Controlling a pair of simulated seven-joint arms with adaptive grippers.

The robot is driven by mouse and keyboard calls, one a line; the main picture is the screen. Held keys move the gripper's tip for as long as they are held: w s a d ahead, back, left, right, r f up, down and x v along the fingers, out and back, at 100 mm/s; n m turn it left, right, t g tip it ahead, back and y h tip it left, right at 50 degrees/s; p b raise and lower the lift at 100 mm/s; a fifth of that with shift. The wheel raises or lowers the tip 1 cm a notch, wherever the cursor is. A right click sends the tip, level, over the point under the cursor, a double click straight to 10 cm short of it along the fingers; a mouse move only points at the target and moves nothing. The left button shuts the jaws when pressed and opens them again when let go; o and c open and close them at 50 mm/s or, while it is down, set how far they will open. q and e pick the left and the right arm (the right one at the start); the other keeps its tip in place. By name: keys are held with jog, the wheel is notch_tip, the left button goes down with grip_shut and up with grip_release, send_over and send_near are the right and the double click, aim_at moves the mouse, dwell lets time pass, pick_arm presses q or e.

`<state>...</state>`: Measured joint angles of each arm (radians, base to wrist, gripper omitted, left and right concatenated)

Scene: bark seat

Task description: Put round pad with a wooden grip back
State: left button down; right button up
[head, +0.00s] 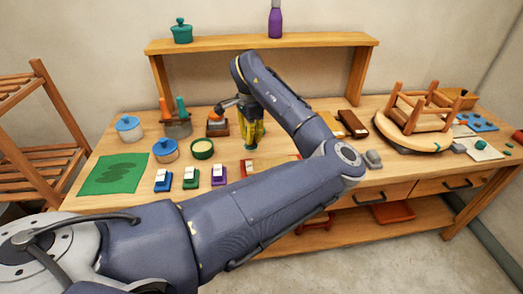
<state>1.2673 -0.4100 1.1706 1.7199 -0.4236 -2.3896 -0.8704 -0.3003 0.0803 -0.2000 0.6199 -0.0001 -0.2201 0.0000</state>
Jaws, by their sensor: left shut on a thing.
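The pad's underside is too small to make out. Right below it is a small brown wooden block or holder (217,129). I cannot tell whether the pad touches it. My right gripper is not in view.
Left of the holder are a grey pot with tools (177,128), blue-lidded jars (129,129) and a green bowl (202,149). Small coloured blocks (191,178) and a green mat (114,174) lie in front. An upturned stool (414,112) is right. A shelf (330,39) spans behind.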

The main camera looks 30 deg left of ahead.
pick_arm(q)
jog(key=w+a+r+m, duration=0.25)
jog(key=a+r, duration=0.65)
jog(key=a, duration=0.5)
jog(key=shift+m, duration=0.65)
jog(key=f, duration=0.6)
jog(key=w+f, duration=0.1)
jog(key=f, duration=1.3)
jog(key=shift+w+d+f, duration=0.1)
jog(key=shift+w+d, duration=0.05)
jog(key=shift+d, duration=0.2)
jog(key=shift+f, duration=0.15)
jog(key=c, duration=1.5)
grip_release()
jog(key=shift+c, duration=0.2)
notch_tip(320, 180, up, 12)
